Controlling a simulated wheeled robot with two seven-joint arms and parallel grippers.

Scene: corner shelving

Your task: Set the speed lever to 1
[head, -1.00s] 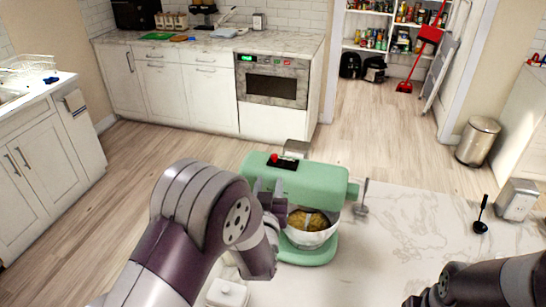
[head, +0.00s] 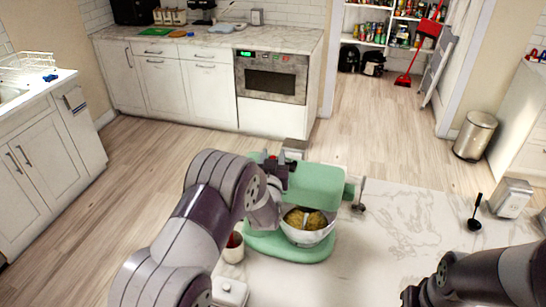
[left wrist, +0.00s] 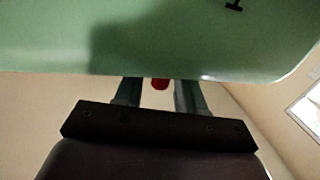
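The green stand mixer (head: 315,185) stands on the marble counter with its bowl (head: 308,232) of yellowish contents under the head. The speed lever has a red knob (head: 273,158) at the left end of the mixer's top; in the left wrist view the knob (left wrist: 160,84) shows small between two fingers. My left gripper (head: 274,168) is at the mixer's left end by the lever. In the left wrist view its fingers (left wrist: 157,95) are apart, with the knob in the gap; I see no contact. My right gripper (head: 412,297) is low at the right, its fingers unclear.
A white cup with red contents (head: 233,248) and a lidded white container (head: 229,292) stand left of the mixer's base. A black ladle (head: 477,213) and a metal toaster-like box (head: 512,198) are at the right. The counter right of the mixer is mostly clear.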

